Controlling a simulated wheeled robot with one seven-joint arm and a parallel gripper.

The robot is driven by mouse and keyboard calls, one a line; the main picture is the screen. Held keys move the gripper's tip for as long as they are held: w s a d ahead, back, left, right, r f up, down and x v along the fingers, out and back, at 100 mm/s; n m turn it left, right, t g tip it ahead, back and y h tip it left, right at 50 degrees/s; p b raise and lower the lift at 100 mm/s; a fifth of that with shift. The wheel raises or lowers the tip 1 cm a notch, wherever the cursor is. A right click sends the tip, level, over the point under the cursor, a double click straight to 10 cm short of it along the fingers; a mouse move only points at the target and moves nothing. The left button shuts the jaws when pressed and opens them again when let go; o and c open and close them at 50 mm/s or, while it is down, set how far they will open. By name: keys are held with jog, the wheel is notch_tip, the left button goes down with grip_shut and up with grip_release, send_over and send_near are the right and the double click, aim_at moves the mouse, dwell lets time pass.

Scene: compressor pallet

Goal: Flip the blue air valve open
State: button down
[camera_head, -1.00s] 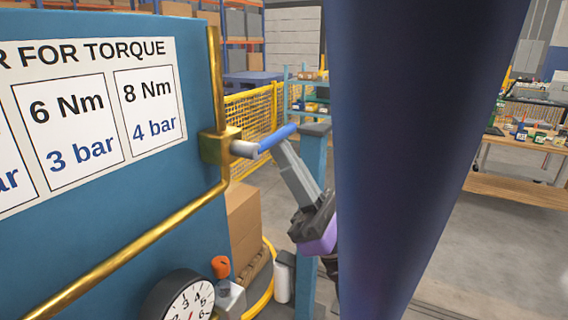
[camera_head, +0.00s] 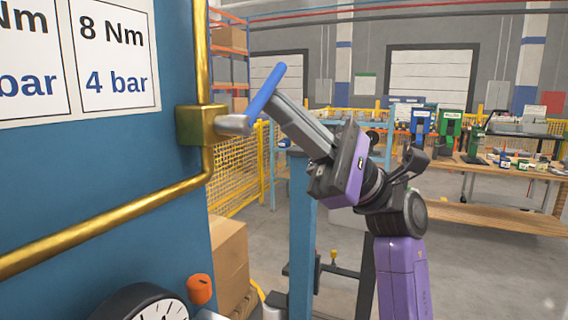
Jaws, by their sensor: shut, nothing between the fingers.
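The blue valve handle (camera_head: 266,90) sits on a grey stem (camera_head: 235,124) that comes out of a brass valve body (camera_head: 201,125) on the blue panel. The handle slants up and to the right from the stem. My gripper (camera_head: 276,105) is shut, with its fingertips right beside the handle on its right side. The fingertips look to be at or touching the handle; exact contact cannot be told. Nothing shows between the fingers.
Brass pipe (camera_head: 120,232) runs along the blue panel (camera_head: 95,180). A gauge (camera_head: 145,305) and an orange knob (camera_head: 200,289) sit below. A blue post (camera_head: 302,225) stands behind my gripper. A workbench (camera_head: 500,215) is far right.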

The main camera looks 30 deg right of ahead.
aim_at(277, 81)
jog(key=r+n+g+h+b, duration=0.1)
jog(key=n, duration=0.1)
jog(key=r+n+g+h+b, duration=0.1)
jog(key=n+g+b, duration=0.1)
jog(key=a+r+n+g+h+b, duration=0.1)
jog(key=n+g, duration=0.1)
jog(key=shift+s+r+n+b, duration=0.2)
jog(key=shift+s+n+b, duration=0.1)
jog(key=shift+s+a+r+n+g+h+p, duration=0.15)
jog(key=shift+s+a+r+n+h+p, duration=0.2)
jog(key=shift+n+h, duration=0.4)
jog(key=shift+s+a+r+n+g+h+p, duration=0.2)
jog(key=shift+a+r+n+h, duration=0.25)
jog(key=shift+h, duration=0.55)
jog(key=shift+s+a+r+n+g+h+p, duration=0.25)
jog(key=shift+r+n+h, duration=0.25)
jog(key=shift+n+h, duration=0.3)
jog(key=shift+a, duration=0.1)
